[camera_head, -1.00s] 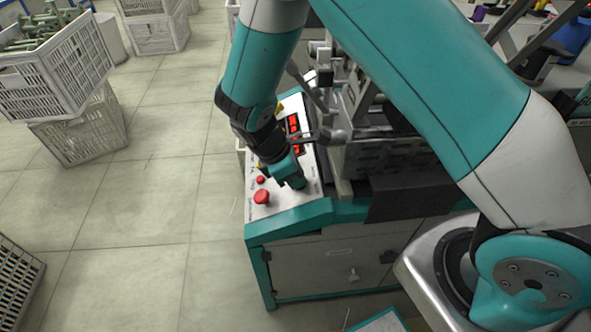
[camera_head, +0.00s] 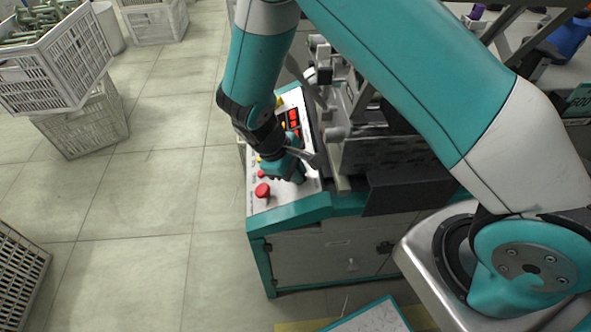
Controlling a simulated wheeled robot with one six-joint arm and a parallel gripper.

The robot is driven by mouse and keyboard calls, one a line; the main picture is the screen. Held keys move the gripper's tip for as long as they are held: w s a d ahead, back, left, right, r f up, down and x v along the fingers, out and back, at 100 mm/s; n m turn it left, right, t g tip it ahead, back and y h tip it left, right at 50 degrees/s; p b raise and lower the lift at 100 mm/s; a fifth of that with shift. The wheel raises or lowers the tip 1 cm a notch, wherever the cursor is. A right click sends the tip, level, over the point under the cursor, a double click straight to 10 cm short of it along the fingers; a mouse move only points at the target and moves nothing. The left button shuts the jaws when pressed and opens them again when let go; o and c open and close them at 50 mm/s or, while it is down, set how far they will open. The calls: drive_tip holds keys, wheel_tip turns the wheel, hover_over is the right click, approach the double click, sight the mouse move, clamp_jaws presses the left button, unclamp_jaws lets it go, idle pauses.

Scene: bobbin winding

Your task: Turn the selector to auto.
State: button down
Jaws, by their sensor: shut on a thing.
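The winding machine's light control panel (camera_head: 290,197) lies on top of a teal-edged cabinet. My gripper (camera_head: 298,178) is down at the panel, beside the red buttons and below the red digit displays (camera_head: 292,118). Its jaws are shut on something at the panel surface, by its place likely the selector. The selector itself is hidden behind the gripper, so its setting cannot be read. A large red mushroom button (camera_head: 262,190) stands just left of and below the gripper, with a smaller red button (camera_head: 262,173) above it.
The winding machine's metal body (camera_head: 390,155) rises right of the panel. A grey bar passes close by my wrist. White crates (camera_head: 85,120) stand at the left, one holding green bobbins. Another crate (camera_head: 20,270) is at lower left. The tiled floor (camera_head: 150,190) between is clear.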

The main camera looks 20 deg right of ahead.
drive_tip(key=shift+r, duration=0.1)
idle(0.3)
drive_tip(key=c, duration=1.2)
unclamp_jaws()
drive_tip(key=shift+o, duration=0.2)
drive_tip(key=p+v, duration=0.1)
drive_tip(key=v, duration=1.6)
drive_tip(key=shift+r, duration=0.15)
drive_tip(key=shift+a, duration=0.1)
